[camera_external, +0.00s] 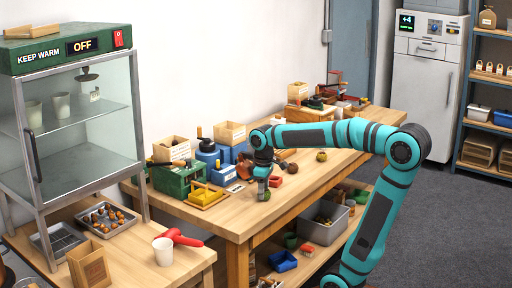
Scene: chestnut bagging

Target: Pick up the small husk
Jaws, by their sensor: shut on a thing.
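My gripper (264,188) points down low over the front part of the wooden workbench (303,187). Its jaws are shut on a small greenish thing (266,195), which looks like the small husk. The fingers hide much of it, and I cannot tell whether it touches the bench top.
A small red tray (276,181) is just right of my gripper. A glass warming cabinet (75,120) stands far left. The bench's right front is mostly clear.

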